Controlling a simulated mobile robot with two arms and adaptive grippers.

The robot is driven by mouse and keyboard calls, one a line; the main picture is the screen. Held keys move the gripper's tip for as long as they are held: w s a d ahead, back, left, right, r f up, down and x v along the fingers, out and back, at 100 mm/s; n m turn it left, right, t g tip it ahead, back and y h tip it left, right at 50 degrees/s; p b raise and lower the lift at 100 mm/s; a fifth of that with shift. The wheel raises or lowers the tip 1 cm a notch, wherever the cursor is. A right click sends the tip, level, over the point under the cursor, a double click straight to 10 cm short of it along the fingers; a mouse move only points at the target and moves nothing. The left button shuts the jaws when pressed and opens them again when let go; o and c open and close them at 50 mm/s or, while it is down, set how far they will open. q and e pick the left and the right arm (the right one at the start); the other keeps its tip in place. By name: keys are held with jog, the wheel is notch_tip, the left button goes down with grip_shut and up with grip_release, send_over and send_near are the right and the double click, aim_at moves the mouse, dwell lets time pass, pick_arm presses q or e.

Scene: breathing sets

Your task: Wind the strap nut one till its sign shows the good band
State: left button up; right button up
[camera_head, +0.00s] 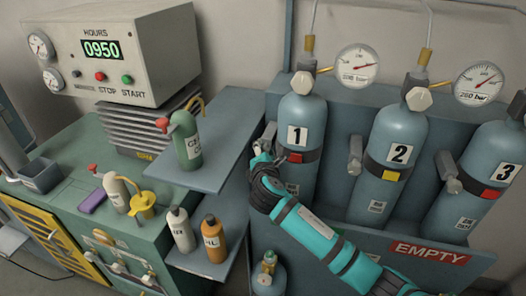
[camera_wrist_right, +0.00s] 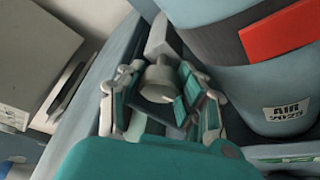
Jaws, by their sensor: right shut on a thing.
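Strap nut one is a pale grey knob at the left side of cylinder 1 (camera_head: 301,112). In the right wrist view this nut (camera_wrist_right: 158,78) sits between the fingers of my right gripper (camera_wrist_right: 163,92), which is shut on it. In the head view my right gripper (camera_head: 262,152) reaches up to the left of cylinder 1, and its fingers partly hide the nut. The strap's sign (camera_head: 296,158) is red, and the red patch also shows in the right wrist view (camera_wrist_right: 281,36). My left gripper is not in view.
Cylinder 2 (camera_head: 398,140) has a yellow strap sign and cylinder 3 (camera_head: 492,165) a red one. Their grey nuts stick out at left. Left of my arm are shelves with a green bottle (camera_head: 187,140). An EMPTY label (camera_head: 430,252) is on the rack front.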

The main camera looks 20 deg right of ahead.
jog(key=shift+f, duration=0.1)
jog(key=shift+c, duration=0.2)
jog(key=m+t+b, duration=0.1)
jog(key=b, duration=0.1)
jog(key=shift+f+m+b, duration=0.2)
jog(key=shift+m+b, duration=0.1)
jog(key=shift+m, duration=0.1)
jog(key=m+t+b, duration=0.1)
jog(key=m+b, duration=0.2)
jog(key=b, duration=0.1)
jog(key=shift+f+b, duration=0.1)
jog(key=shift+b, duration=0.2)
jog(key=shift+r+m+t+b, duration=0.2)
jog(key=shift+m+t+b, duration=0.4)
jog(key=shift+m+b, duration=0.7)
jog(key=o, duration=1.2)
jog(key=shift+r, duration=0.1)
jog(key=v, duration=1.2)
